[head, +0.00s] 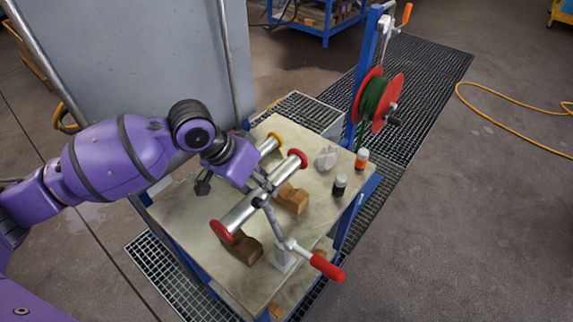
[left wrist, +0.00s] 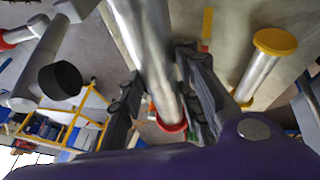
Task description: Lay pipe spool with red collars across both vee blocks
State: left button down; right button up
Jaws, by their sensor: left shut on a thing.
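The pipe spool with red collars (head: 240,214) is a silver tube held slantwise over the worktable. My left gripper (head: 264,184) is shut around its middle. In the left wrist view the spool (left wrist: 145,45) runs between the two fingers (left wrist: 165,95), with one red collar beyond them. Two brown wooden vee blocks stand on the table: one (head: 293,200) right of the spool's middle, the other (head: 244,250) below its near end. The spool partly covers them in the head view. I cannot tell the gap between spool and blocks. My right gripper is out of view.
A yellow-collared spool (head: 268,145) lies behind; it also shows in the left wrist view (left wrist: 270,65). A lever with a red handle (head: 327,267) stands at the front. Dark bottle (head: 339,187), orange bottle (head: 361,160) and crumpled cloth (head: 326,157) occupy the right side. A red reel (head: 370,92) rises behind.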

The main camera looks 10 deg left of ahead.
aim_at(263, 195)
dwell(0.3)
pick_arm(q)
jog(key=shift+r+p, duration=0.15)
jog(key=shift+p, duration=0.15)
jog(key=shift+f+b, duration=0.3)
jog(key=shift+f, duration=1.7)
notch_tip(263, 195, down, 3)
jog(key=shift+f+b, duration=0.15)
jog(key=shift+b, duration=0.15)
